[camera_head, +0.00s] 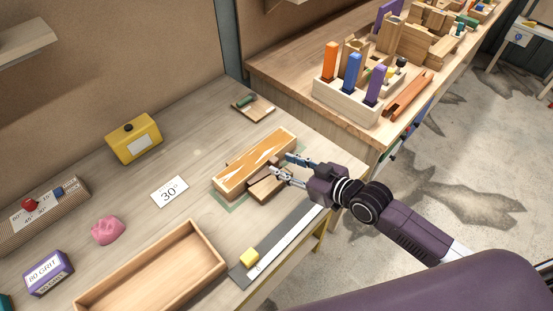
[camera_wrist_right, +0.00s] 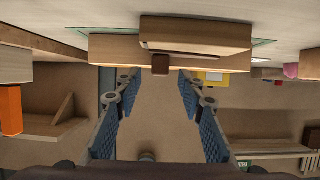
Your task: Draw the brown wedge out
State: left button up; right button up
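A light wooden block with white streaks (camera_head: 255,162) lies on the workbench over a green-edged sheet. A plain wooden piece (camera_head: 268,186) sits against its near side. The small brown wedge (camera_head: 275,162) sticks out from the block near my right gripper. In the right wrist view the wedge's square brown end (camera_wrist_right: 160,64) shows between the fingertips, with a gap on both sides. My right gripper (camera_head: 283,166) is open and reaches in from the right; it also shows in the right wrist view (camera_wrist_right: 160,82). The wedge's inner part is hidden. My left gripper is not in view.
An open wooden tray (camera_head: 213,262) stands front left. A 30° card (camera_head: 170,191) and yellow box (camera_head: 133,140) lie left. A tool holder (camera_head: 345,98) stands on the right bench.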

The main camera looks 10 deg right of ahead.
aim_at(277, 162)
jog(key=x, duration=0.3)
jog(key=shift+w+a, duration=0.1)
jog(key=shift+w, duration=0.15)
jog(key=shift+w+f, duration=0.1)
jog(key=shift+f, duration=0.05)
grip_shut()
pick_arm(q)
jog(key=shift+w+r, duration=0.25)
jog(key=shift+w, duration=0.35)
